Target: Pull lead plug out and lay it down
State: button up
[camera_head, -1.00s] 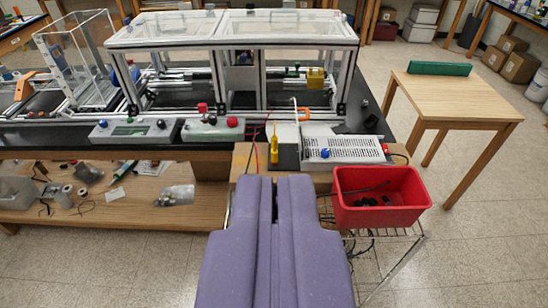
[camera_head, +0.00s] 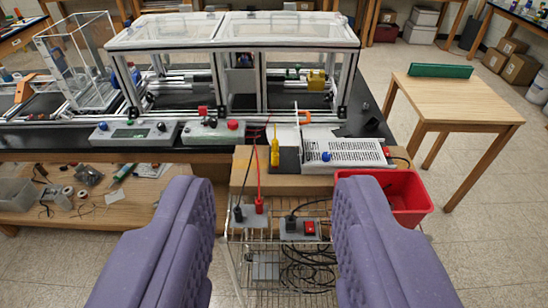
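A red lead plug (camera_head: 259,205) and a black lead plug (camera_head: 238,212) stand upright on a small grey block below the bench edge. Wires rise from them toward the bench top. Another black plug (camera_head: 291,222) stands on a second grey block to the right, beside a red switch (camera_head: 309,227). I cannot tell which plug is meant. My gripper (camera_head: 275,205) is open and empty, with its wide purple fingers on either side of these blocks in the picture. The plugs show in the gap, apart from both fingers.
A wire rack (camera_head: 283,278) with coiled black cable lies below the plugs. A red bin (camera_head: 405,195) sits at the right, partly hidden by the right finger. A yellow screwdriver (camera_head: 275,152) and a white vented box (camera_head: 345,152) are behind. A wooden table (camera_head: 460,100) has free room.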

aim_at(275, 156)
jog(key=i+u, duration=0.1)
jog(key=i, duration=0.4)
jog(key=i+l+u, duration=0.15)
jog(key=i, duration=0.4)
jog(key=i+l+u, duration=0.1)
jog(key=i, duration=0.4)
